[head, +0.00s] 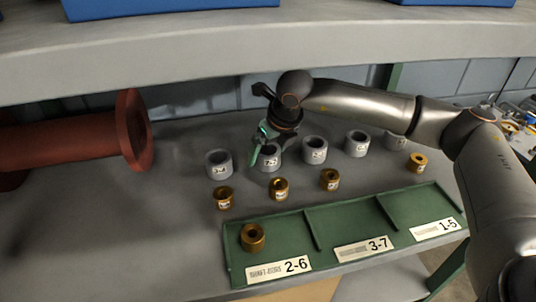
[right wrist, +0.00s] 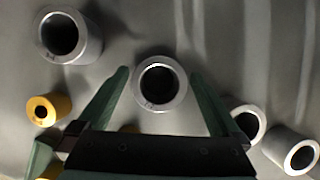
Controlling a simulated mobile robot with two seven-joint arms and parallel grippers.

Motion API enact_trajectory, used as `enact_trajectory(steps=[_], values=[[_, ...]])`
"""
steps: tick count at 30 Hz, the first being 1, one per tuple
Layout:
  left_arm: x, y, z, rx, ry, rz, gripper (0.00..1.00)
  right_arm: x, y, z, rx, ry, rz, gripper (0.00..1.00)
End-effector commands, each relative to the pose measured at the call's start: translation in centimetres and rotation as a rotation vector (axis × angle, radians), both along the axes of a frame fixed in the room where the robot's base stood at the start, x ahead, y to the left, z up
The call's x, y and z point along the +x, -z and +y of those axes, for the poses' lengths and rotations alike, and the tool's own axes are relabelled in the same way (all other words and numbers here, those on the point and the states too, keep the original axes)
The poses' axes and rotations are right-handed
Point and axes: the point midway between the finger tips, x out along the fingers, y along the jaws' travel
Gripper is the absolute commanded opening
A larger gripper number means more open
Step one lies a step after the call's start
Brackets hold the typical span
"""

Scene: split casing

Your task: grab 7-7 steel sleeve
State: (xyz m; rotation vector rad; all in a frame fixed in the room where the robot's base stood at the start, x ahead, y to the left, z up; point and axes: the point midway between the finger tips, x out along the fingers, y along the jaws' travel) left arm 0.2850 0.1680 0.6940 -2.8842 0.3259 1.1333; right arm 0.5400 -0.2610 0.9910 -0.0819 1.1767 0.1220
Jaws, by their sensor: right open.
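A row of grey steel sleeves stands on the shelf in the head view. The sleeve under my right gripper (head: 264,138) is a grey steel sleeve (head: 270,164) whose label seems to start with 7, but is too small to read fully. My right gripper is open, with its green fingers pointing down at this sleeve. In the right wrist view the sleeve (right wrist: 160,104) stands upright between the two spread fingers (right wrist: 160,74), with a gap visible on both sides. My left gripper is not in view.
Neighbouring grey sleeves stand left (head: 219,172) and right (head: 314,157). Several brass bushings, one here (head: 279,194), stand in front. A green tray (head: 340,220) with sections 2-6, 3-7 and 1-5 holds a brass bushing (head: 252,242) in 2-6. A red flanged pipe (head: 70,138) lies left.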

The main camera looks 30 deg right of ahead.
Motion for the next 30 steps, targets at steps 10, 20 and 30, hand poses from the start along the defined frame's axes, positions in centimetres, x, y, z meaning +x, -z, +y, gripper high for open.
enact_trajectory(steps=[10,20,30], values=[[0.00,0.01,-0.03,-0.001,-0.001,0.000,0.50,0.03,0.10,0.02,0.001,0.000,-0.001,0.86],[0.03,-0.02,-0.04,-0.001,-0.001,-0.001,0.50,0.01,0.06,0.00,0.001,0.000,-0.001,0.49],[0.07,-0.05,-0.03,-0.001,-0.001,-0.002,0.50,0.02,0.04,-0.01,0.001,0.001,-0.001,0.11]])
